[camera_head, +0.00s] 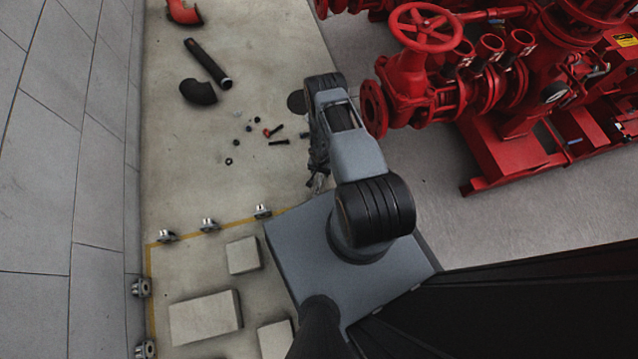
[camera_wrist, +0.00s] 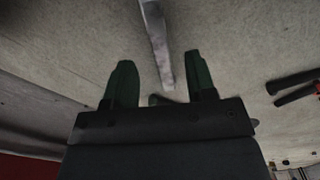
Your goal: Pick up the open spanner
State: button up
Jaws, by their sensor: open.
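In the wrist view, a long grey metal bar, likely the open spanner (camera_wrist: 157,42), lies on the concrete floor. It runs from the top edge down toward the space between my fingers; its upper end is cut off, so its jaw shape cannot be told. My gripper (camera_wrist: 160,62) is open, with one green finger on each side of the bar's lower end. I cannot tell how high it is above the floor. In the head view, my gripper (camera_head: 318,182) points down beside my base, and the spanner cannot be made out there.
In the wrist view, a dark rod (camera_wrist: 293,82) and a red-and-black object (camera_wrist: 299,95) lie at right. In the head view, small loose parts (camera_head: 278,142), a black pipe (camera_head: 207,63) and a black elbow (camera_head: 198,92) lie on the floor. The red pumpset (camera_head: 490,85) stands at right.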

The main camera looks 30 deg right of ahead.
aim_at(321, 176)
jog(key=shift+f+b, duration=2.5)
jog(key=shift+b, duration=0.05)
grip_shut()
